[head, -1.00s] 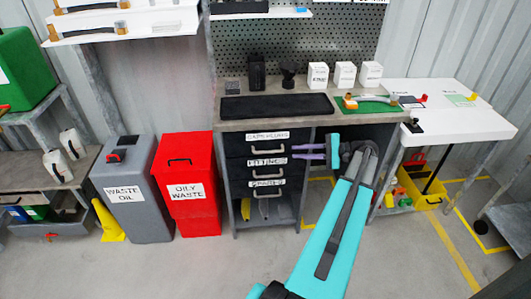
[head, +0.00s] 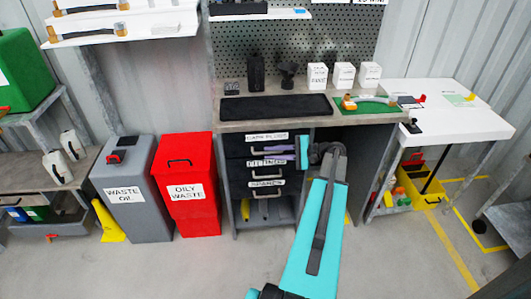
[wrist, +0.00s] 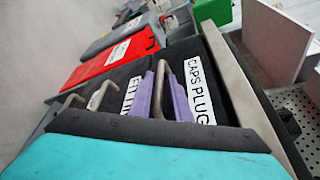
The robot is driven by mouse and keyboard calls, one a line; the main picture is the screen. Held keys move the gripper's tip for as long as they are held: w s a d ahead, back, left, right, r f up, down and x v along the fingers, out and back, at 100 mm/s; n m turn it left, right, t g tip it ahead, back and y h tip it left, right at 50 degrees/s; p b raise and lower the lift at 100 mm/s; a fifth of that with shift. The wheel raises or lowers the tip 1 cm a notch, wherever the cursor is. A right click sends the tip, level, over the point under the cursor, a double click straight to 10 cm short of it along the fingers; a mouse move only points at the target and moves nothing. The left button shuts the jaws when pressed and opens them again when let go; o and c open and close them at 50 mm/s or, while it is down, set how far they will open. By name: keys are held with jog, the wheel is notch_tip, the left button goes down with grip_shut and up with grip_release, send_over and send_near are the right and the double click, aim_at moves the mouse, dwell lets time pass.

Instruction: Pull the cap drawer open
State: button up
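The cap drawer, labelled CAPS PLUGS, is the top dark drawer (head: 237,148) of the bench cabinet and looks shut. Its label also shows in the wrist view (wrist: 201,92). Its grey bar handle (wrist: 197,92) is beside my gripper's purple fingers. My gripper (wrist: 168,94) is open, with a narrow gap between the two fingers. In the head view my gripper (head: 284,151) reaches in from the right, its fingers by the right end of the top handle. I cannot tell whether the bar lies between the fingers.
The FITTINGS drawer (head: 240,169) and a lower labelled drawer (head: 240,185) are below. The bench top (head: 225,126) above holds a black tray (head: 275,105) and white boxes (head: 343,75). A red oily-waste bin (head: 187,205) stands left. A white table (head: 450,105) is at right.

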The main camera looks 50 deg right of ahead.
jog(key=shift+x, duration=1.5)
jog(key=shift+c, duration=0.4)
grip_shut()
jog(key=shift+d, duration=0.1)
